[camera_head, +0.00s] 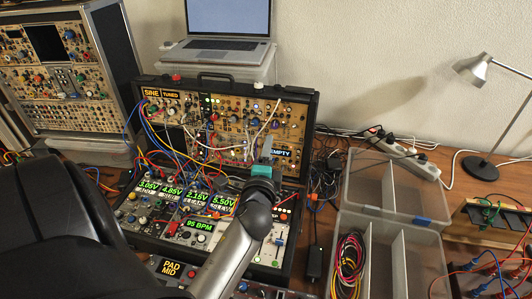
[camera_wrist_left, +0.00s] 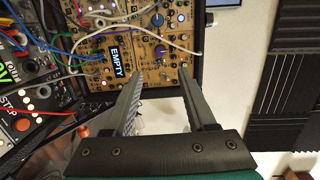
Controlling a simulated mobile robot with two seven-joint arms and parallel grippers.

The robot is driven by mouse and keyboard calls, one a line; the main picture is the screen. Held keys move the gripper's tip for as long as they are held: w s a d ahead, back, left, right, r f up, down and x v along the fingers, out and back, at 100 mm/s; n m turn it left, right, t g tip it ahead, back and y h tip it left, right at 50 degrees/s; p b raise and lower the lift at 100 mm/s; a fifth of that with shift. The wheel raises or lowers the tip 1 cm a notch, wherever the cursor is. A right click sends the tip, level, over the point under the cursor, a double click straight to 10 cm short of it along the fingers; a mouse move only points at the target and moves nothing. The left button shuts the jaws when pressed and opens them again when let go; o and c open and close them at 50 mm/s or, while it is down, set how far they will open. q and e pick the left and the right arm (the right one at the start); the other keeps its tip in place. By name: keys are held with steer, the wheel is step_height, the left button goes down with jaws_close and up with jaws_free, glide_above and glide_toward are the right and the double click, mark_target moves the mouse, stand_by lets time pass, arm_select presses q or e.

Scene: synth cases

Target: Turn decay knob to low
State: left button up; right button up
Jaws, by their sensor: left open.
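The open black synth case (camera_head: 311,125) stands on the table, with a gold upper panel full of knobs and patch cables. My left gripper (camera_head: 265,150) is over the right part of this panel, near the EMPTY display (camera_head: 283,153). In the left wrist view, the open, empty left gripper (camera_wrist_left: 164,73) has its fingertips close to the panel's edge, just right of the EMPTY display (camera_wrist_left: 116,55). A dark knob (camera_wrist_left: 161,50) lies just beyond the fingertips, and a blue knob (camera_wrist_left: 157,19) is farther up. No label reading decay can be made out. My right gripper is not in view.
Patch cables (camera_head: 170,145) cross the panel's left half. A laptop (camera_head: 228,25) stands behind. Clear divided boxes (camera_head: 412,205), black cables (camera_head: 325,170) and a lamp (camera_head: 474,70) are to the right. Another synth case (camera_head: 112,45) stands at the back left.

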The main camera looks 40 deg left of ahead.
arm_select(q)
steer(key=shift+v, duration=1.85)
